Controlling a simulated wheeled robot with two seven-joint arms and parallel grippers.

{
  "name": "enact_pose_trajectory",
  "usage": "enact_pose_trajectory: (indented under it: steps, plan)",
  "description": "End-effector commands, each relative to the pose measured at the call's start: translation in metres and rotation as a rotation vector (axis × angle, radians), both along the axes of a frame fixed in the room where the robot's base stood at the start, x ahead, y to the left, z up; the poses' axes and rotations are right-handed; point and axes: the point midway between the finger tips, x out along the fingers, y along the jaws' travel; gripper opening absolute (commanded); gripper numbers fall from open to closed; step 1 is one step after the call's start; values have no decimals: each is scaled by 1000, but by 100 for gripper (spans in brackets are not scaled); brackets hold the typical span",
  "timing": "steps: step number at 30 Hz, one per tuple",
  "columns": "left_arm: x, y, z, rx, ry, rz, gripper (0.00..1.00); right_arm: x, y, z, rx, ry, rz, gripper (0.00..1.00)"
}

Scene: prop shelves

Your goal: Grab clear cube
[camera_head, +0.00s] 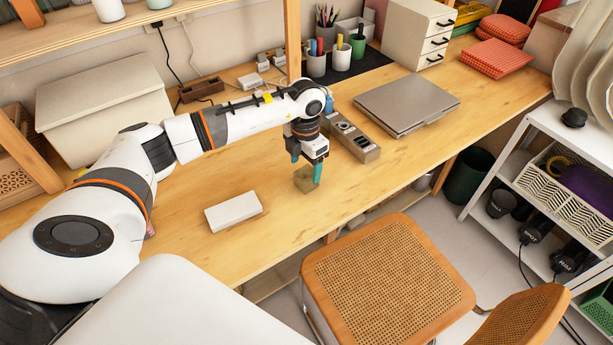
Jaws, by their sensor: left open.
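A small see-through cube (304,182), tinted brown by the wood behind it, sits on the wooden desk (180,228). My left gripper (306,170) points down at the cube with its two teal fingertips apart. One fingertip is at the cube's upper left and the other at its right side. I cannot tell whether either fingertip touches the cube. Part of the cube is hidden by the right fingertip. My right gripper does not show.
A white box (233,211) lies left of the cube. A grey organizer (352,138) and a closed laptop (406,104) are to its right. A cane-seat chair (388,280) stands before the desk's front edge. The desk between white box and cube is clear.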

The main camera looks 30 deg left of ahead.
Motion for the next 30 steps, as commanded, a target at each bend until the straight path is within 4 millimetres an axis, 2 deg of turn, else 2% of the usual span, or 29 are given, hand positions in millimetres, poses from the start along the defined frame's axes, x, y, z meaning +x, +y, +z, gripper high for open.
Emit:
enact_pose_trajectory:
  steps: [2, 6, 15, 25, 26, 30]
  plan:
    - [-1, -3, -11, -1, 4, 1, 71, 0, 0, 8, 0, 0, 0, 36]
    - [0, -3, -30, -1, 3, 2, 71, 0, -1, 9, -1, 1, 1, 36]
    - [0, -3, -35, 0, 0, 1, 71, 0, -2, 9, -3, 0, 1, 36]
    - [0, -3, -35, -1, 0, 1, 17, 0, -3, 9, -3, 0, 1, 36]
    - [0, -3, -35, -1, 0, 1, 13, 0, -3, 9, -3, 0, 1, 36]
    - [1, -3, -34, -1, -1, 1, 13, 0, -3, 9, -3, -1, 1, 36]
